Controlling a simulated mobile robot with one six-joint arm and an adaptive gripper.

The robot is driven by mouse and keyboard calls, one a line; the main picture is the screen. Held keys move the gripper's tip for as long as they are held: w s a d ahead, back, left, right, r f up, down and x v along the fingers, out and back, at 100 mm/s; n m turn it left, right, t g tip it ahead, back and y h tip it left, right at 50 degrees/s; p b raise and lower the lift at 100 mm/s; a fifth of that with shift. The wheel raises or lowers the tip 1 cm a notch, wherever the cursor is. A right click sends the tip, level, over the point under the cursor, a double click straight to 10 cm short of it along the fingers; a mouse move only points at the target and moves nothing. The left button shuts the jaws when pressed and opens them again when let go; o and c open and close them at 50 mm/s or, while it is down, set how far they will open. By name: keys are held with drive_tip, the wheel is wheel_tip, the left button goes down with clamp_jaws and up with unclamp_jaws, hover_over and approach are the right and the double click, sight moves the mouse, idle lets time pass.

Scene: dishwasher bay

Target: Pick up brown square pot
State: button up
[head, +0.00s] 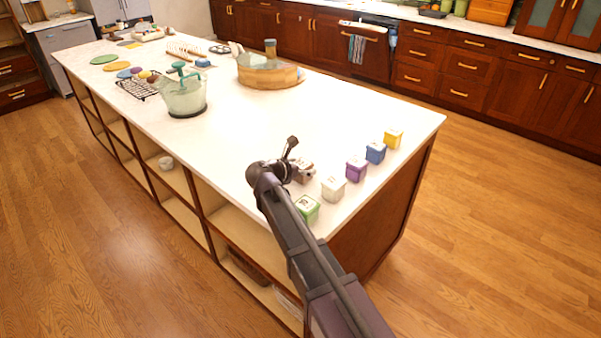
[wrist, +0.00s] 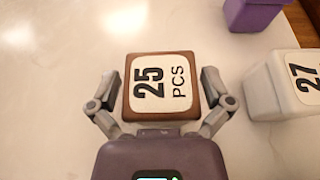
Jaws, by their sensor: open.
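The brown square pot (wrist: 128,90) has a white top label reading "25 PCS" and shows in the middle of the wrist view. My gripper (wrist: 160,78) is open, with one finger to the left of the pot and one to the right. Small gaps show between the fingers and the pot's sides. In the head view my gripper (head: 301,170) is low over the near right part of the white counter.
A white pot (head: 333,188) stands close to the right of my gripper; it also shows in the wrist view (wrist: 268,88). Green (head: 307,210), purple (head: 356,170), blue (head: 376,153) and yellow (head: 393,139) pots line the island's right end. The counter's middle (head: 310,115) is clear.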

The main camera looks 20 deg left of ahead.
sight(303, 162)
idle(0.3)
drive_tip(key=c, duration=1.1)
drive_tip(key=shift+r, duration=0.15)
wheel_tip(303, 162, up, 10)
drive_tip(key=p, duration=1)
